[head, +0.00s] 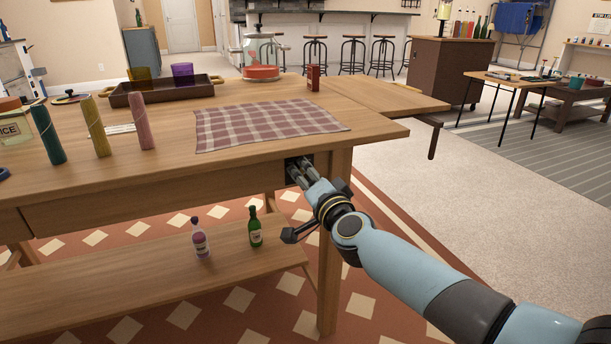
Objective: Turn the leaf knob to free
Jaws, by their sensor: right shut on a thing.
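The wooden table has a leaf (385,94) at its right end, which looks level with the tabletop. A dark plate (307,159) is set in the table's front apron near the right front leg. My right gripper (297,172) reaches up to this plate from the lower right. It is shut on the leaf knob there. The fingers hide the knob, so I cannot tell which way it is turned. My left gripper is out of view.
A checkered cloth (265,122), a dark tray (160,91), a glass jar (261,74) and a red box (313,78) are on the tabletop. Two bottles stand on the lower shelf (150,285). The floor right of the table is mostly clear.

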